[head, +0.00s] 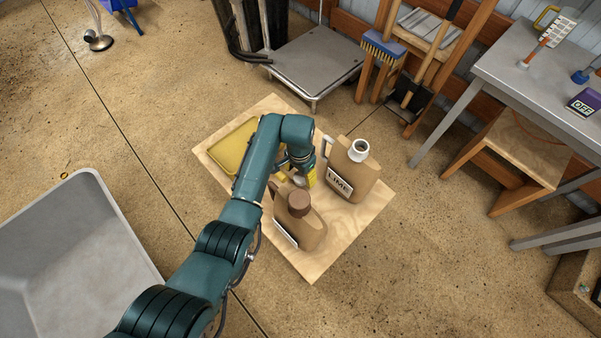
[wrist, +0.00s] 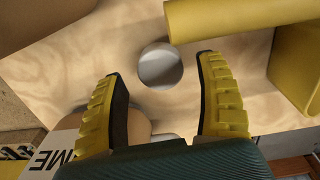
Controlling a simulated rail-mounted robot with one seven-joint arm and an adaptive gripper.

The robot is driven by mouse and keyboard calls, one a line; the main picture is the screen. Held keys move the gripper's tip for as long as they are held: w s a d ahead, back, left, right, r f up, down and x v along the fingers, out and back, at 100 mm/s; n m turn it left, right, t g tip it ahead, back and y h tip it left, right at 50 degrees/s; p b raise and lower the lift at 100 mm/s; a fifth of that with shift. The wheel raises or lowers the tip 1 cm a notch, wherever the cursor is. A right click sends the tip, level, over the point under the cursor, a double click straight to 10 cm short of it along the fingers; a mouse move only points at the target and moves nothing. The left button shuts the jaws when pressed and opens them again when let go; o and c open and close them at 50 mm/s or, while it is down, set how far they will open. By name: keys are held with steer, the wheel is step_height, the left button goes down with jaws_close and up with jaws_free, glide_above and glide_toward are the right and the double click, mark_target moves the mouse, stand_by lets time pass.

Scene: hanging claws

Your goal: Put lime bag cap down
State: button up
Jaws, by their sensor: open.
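The lime container (head: 344,181), tan with a LIME label, stands upright on the wooden board (head: 319,265). Its white neck (head: 358,150) is uncapped, with a dark opening. A pale round cap (wrist: 160,68) lies on the board in the wrist view, just beyond my fingertips and apart from them. In the head view it is mostly hidden by my gripper (head: 298,177). My gripper, also in the wrist view (wrist: 165,65), is open with nothing held between its yellow fingers. Part of the lime label (wrist: 70,150) shows upside down beside the left finger.
A second tan container (head: 302,232) with a brown cap (head: 299,202) stands at the board's front, close to my arm. A yellow pan (head: 232,147) lies at the board's left; its handle (wrist: 240,18) reaches near the cap. The board's right front corner is bare.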

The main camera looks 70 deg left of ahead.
mark_target(300, 176)
step_height(300, 176, up, 8)
steer(key=p, duration=0.2)
steer(key=shift+r+p, duration=0.25)
steer(key=shift+p, duration=0.15)
steer(key=shift+a, duration=0.1)
